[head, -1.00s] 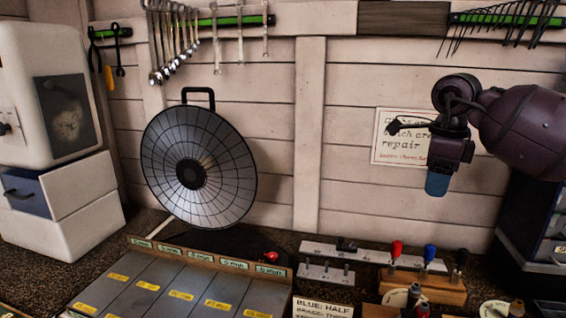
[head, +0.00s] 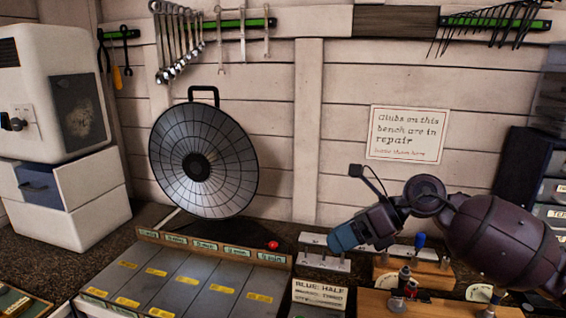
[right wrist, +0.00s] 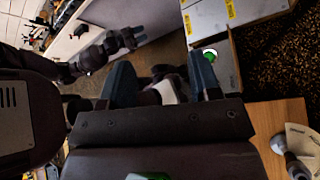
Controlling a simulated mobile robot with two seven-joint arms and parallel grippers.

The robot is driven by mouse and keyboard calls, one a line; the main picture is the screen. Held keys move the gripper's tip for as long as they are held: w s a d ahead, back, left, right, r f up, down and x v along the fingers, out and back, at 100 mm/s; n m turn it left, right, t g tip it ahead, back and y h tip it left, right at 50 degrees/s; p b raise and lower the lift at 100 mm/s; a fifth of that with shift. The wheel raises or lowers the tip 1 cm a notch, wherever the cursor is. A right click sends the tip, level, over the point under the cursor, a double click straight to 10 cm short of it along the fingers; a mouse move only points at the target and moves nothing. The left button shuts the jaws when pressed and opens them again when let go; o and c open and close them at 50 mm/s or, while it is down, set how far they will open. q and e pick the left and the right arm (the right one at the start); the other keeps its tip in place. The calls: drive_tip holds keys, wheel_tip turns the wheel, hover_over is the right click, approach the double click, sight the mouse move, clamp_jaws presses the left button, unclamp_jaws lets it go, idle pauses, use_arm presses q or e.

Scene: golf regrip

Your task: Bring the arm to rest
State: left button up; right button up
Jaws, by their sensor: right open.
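My right gripper (head: 343,238), with blue fingertips, is open and points left and slightly down over the back of the bench in the head view. My right arm (head: 500,240) comes in from the right edge. In the right wrist view the two blue fingers (right wrist: 163,82) stand apart with nothing held between them. A dark jointed arm, apparently my left one, shows at the upper left there; its gripper (right wrist: 128,38) is too small to read. The left gripper is outside the head view.
A metal rack (head: 322,262) and a wooden tool block (head: 430,272) with a blue handle (head: 420,241) lie below the right arm. Grey labelled bins (head: 190,275) are at front. A round gridded disc (head: 203,160) and white cabinet (head: 50,90) stand left. A sign (head: 408,134) hangs behind.

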drive_tip(key=s+a+r+m+t+y, duration=0.1)
drive_tip(key=s+a+m+t+y, duration=0.25)
drive_tip(key=m+y, duration=0.2)
drive_tip(key=s+d+f+m+t+h, duration=0.2)
drive_tip(key=d+f+m+t+h, duration=0.6)
drive_tip(key=m, duration=0.9)
drive_tip(key=s+d+f+m+t+h, duration=0.2)
drive_tip(key=d+f+m+t+h, duration=0.3)
drive_tip(key=d+m+h, duration=0.85)
drive_tip(key=s+f+m+g+y, duration=0.1)
drive_tip(key=s+f+m+g, duration=0.35)
drive_tip(key=s, duration=0.35)
drive_tip(key=s+a+f+m+g+y, duration=0.1)
drive_tip(key=s+f+m+g, duration=0.3)
drive_tip(key=s, duration=0.3)
drive_tip(key=s+f+m+g+y, duration=0.1)
drive_tip(key=s+f+m+g, duration=0.25)
drive_tip(key=s+f, duration=0.35)
drive_tip(key=w+f+t+b, duration=0.2)
drive_tip(key=f+b, duration=0.3)
drive_tip(key=f, duration=0.5)
drive_tip(key=w+f+n+t+y+b, duration=0.1)
drive_tip(key=w+f+t+b, duration=0.2)
drive_tip(key=f, duration=0.8)
drive_tip(key=shift+t+b, duration=0.75)
drive_tip(key=shift+b, duration=0.25)
